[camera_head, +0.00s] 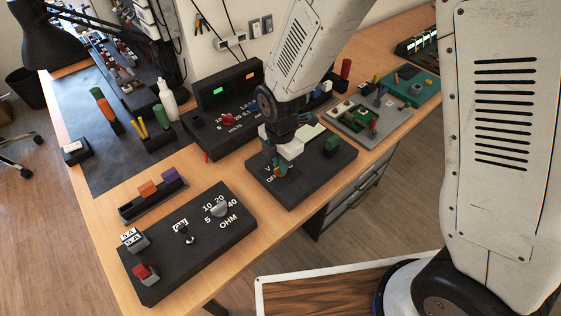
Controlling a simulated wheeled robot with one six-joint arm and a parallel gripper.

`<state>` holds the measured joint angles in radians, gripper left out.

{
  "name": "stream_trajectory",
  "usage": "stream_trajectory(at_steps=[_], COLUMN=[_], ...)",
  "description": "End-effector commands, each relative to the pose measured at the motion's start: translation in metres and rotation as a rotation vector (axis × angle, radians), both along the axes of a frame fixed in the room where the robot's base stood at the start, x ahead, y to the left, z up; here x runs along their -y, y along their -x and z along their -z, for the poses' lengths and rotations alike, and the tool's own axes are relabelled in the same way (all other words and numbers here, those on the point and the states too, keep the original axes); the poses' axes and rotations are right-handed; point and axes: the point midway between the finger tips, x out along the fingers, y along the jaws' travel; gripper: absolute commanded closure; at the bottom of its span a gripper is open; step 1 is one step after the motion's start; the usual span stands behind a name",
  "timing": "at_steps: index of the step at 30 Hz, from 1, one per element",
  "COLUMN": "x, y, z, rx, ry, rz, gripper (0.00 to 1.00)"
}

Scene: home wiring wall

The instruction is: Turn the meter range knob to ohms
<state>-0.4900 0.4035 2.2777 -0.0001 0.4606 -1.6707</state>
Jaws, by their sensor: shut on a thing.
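The meter is a black box (292,197) on the wooden desk, below my arm in the middle of the view. White lettering, with a "V" and part of "OFF" visible, stands at its left side.
A black box marked OHM (205,252) with a silver knob (219,208) stands at front left. A power supply (225,95) with lit displays stands behind. A block rack (153,199) lies left. A grey board (362,124) is at right. Bare desk separates them.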

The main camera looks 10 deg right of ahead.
Motion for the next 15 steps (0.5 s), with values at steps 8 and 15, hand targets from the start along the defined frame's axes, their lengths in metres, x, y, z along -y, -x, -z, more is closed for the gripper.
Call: stream_trajectory(at_steps=[8,15], x=[0.0000,-0.0001], y=[-0.0002,-0.0003], z=[-0.0004,-0.0005], rx=[0.001,0.001], ry=[-0.001,0.000], rz=[0.085,0.265], gripper=[1.00,1.00])
